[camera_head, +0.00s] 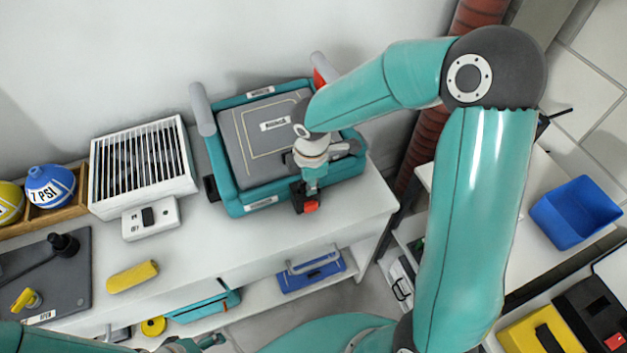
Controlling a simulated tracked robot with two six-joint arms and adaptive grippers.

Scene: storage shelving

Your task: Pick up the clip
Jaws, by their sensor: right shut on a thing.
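A teal case (231,182) with a grey lid and white labels sits on the white counter against the wall. My right arm reaches over it from the right, and my right gripper (306,196) points down at its front edge. The gripper is shut on a small black and red piece (311,206), which seems to be the clip. The fingers and the piece are small and overlap, so I cannot tell whether it touches the case. A teal arm link of mine shows at the lower left, but my left gripper's jaws cannot be made out.
A white slatted box (145,165), a switch box (151,218), a yellow block (132,276) and a grey panel (65,262) stand left of the case. A blue toolbox (312,273) is on the lower shelf. A blue bin (577,212) is at right. The counter's front middle is clear.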

